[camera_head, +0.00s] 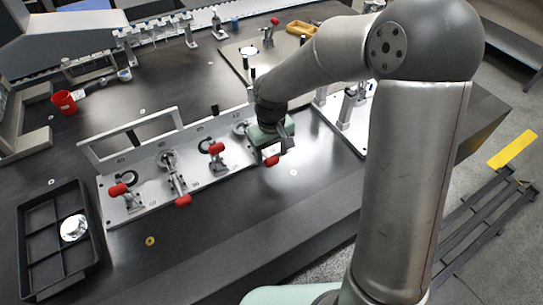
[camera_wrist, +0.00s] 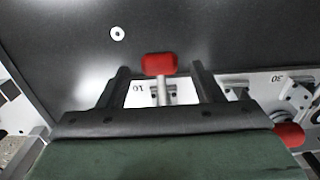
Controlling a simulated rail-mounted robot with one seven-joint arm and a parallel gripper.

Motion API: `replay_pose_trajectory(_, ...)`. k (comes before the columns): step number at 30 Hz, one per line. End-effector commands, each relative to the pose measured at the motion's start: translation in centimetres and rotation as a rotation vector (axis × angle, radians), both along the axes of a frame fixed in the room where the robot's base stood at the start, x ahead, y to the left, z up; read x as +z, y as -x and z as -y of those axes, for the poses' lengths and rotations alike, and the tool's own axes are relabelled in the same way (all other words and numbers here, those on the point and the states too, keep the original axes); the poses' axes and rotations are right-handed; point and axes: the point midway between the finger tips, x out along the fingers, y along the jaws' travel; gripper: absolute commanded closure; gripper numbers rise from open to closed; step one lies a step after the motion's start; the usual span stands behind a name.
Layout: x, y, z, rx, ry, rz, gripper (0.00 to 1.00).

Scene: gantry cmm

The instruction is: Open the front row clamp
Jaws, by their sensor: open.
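The front row clamp plate (camera_head: 140,208) is a long pale plate with several toggle clamps with red handles. My gripper (camera_head: 274,153) is over the clamp at its right end, whose red handle tip (camera_head: 272,161) shows just below the fingers. In the wrist view this red handle (camera_wrist: 160,64) on its metal rod (camera_wrist: 163,91) lies between the two spread fingers of my gripper (camera_wrist: 162,78), with a gap on each side. The number 10 is beside the rod. My gripper hides most of this clamp in the head view.
Neighbouring clamps have red handles (camera_head: 183,201), (camera_head: 216,149) and (camera_head: 120,189); one handle (camera_wrist: 290,134) is close to my gripper's right side in the wrist view. A black divided tray (camera_head: 38,208) is at left, a red cup (camera_head: 64,102) behind. The table front is clear.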

Motion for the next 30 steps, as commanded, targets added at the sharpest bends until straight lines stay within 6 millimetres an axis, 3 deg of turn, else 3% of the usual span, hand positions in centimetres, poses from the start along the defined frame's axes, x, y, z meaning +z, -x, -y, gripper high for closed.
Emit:
replay_pose_trajectory(6, -1.9, 0.0, 0.0, -0.001, 0.0, 0.0, 0.4)
replay_pose_trajectory(15, -2.0, 0.0, 0.0, -0.001, 0.0, 0.001, 0.4)
replay_pose_trajectory(21, -2.0, 0.0, 0.0, -0.001, 0.0, 0.001, 0.96)
replay_pose_trajectory(22, -2.0, 0.0, 0.0, -0.001, 0.0, 0.001, 1.0)
replay_pose_trajectory(30, -1.5, -0.4, 0.8, -0.018, 0.014, -0.026, 1.0)
